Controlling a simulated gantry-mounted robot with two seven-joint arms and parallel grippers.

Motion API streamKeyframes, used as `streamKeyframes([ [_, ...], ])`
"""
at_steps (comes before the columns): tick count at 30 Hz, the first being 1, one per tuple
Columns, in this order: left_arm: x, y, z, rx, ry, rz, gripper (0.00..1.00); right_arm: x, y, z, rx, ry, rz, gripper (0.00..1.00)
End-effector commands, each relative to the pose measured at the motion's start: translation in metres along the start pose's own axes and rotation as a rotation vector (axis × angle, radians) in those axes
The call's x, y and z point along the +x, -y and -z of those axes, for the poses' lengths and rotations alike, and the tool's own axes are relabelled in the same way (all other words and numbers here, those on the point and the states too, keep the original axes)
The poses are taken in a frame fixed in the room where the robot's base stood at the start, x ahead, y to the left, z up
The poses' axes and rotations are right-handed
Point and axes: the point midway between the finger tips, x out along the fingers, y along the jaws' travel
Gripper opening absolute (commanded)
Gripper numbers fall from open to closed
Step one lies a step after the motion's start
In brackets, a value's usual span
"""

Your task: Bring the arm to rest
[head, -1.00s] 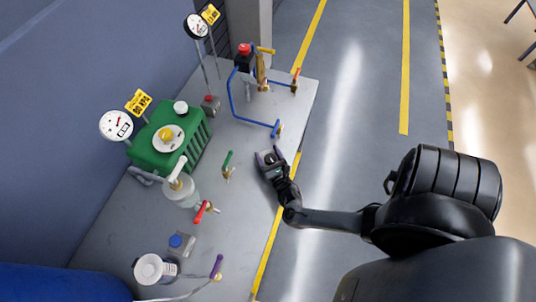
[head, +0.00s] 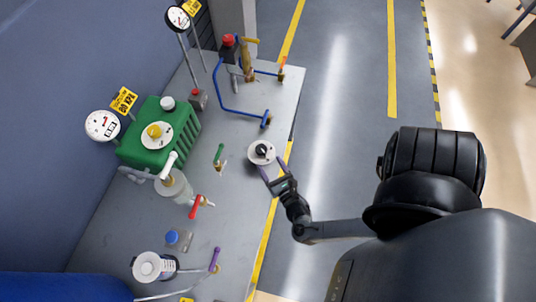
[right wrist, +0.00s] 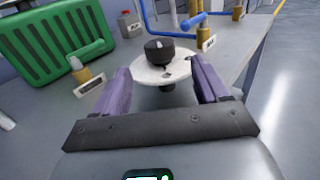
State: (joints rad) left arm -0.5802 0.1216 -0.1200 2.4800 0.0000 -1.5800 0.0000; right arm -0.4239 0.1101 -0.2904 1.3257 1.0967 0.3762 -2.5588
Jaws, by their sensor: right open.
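My right gripper (head: 272,175) is open and empty at the right edge of the grey bench (head: 235,180). Its two purple fingers show in the right wrist view (right wrist: 160,78), apart from each other. A black knob (head: 262,150) on a round white plate (head: 253,157) lies just beyond the fingertips. In the right wrist view the knob (right wrist: 160,50) and plate (right wrist: 138,70) are ahead of and between the fingers, with nothing gripped. My right arm reaches in from the right over the aisle. My left gripper is out of view.
Gauges (head: 102,125), blue piping (head: 220,90), and green (head: 218,154), red (head: 194,207) and purple (head: 214,259) valve handles stand around the bench. The aisle floor (head: 335,110) is clear.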

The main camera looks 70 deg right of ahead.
Motion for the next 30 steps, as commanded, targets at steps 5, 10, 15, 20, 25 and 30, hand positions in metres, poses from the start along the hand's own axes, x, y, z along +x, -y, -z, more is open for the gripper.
streamKeyframes([
  [5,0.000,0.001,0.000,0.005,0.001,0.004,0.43,-0.003,0.000,-0.001,0.001,0.001,0.000,0.74],
  [10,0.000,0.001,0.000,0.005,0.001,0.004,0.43,-0.003,0.000,0.000,0.001,0.001,0.000,0.74],
  [15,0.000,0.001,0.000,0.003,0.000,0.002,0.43,-0.003,0.000,0.000,-0.001,0.000,0.000,0.74],
  [20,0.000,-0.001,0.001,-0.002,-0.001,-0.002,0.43,-0.010,0.012,-0.003,0.001,-0.003,0.011,0.74],
  [25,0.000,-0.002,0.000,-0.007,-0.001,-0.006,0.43,0.009,-0.012,-0.034,0.208,-0.057,-0.004,0.74],
  [30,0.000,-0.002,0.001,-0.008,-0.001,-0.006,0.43,0.022,-0.062,-0.059,0.776,-0.344,0.003,0.74],
])
